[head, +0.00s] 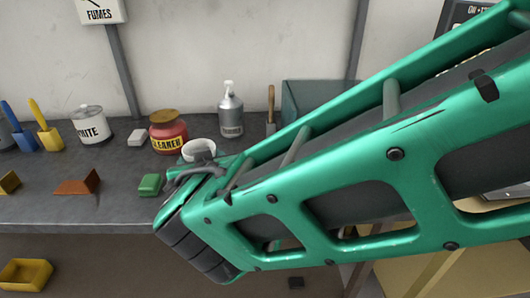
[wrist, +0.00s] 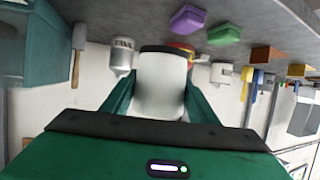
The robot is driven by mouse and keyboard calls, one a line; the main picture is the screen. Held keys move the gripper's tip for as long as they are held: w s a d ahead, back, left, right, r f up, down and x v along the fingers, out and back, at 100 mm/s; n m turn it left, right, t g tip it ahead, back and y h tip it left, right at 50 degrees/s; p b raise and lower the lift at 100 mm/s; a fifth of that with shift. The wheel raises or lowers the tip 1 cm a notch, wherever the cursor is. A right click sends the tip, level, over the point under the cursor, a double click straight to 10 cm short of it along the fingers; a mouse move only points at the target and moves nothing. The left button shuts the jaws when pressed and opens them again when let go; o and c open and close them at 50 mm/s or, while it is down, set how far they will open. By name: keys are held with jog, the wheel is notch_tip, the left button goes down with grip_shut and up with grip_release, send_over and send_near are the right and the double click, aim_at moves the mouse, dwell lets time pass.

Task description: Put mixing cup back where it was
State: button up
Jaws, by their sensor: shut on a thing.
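The mixing cup appears to be the white cup (head: 199,147) whose rim shows above my gripper in the head view. In the wrist view, which is upside down, the white cup (wrist: 159,90) fills the space between the two green fingers of my gripper (wrist: 159,98). The fingers press on its sides. In the head view my green arm hides most of the cup and the fingers. The cup is in front of the red cleaner jar (head: 168,133), near the workbench (head: 110,205). I cannot tell whether its base touches the bench.
A green block (head: 150,185) lies left of the cup, near the bench's front edge. A brown wedge (head: 78,184) is further left. Behind stand a white tin (head: 91,125), a grey pump bottle (head: 231,112) and a teal box (head: 312,98). Bench between tin and wedge is clear.

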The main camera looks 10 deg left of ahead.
jog(key=shift+w+a+n+g+y, duration=0.25)
jog(key=shift+w+a, duration=0.25)
jog(key=shift+a, duration=0.2)
jog(key=shift+w+a+n+g+y, duration=0.15)
jog(key=shift+w+a+n, duration=0.1)
jog(key=shift+w+a, duration=0.3)
jog(key=w+d+f, duration=0.4)
jog(key=w+d, duration=0.1)
jog(key=w+d+f, duration=0.2)
jog(key=d, duration=0.1)
jog(key=shift+w+d+f, duration=0.1)
jog(key=shift+w+f, duration=0.15)
jog(key=shift+f, duration=2.15)
jog(key=o, duration=1.3)
jog(key=shift+f, duration=0.1)
jog(key=v, duration=1.2)
jog(key=shift+d, duration=0.1)
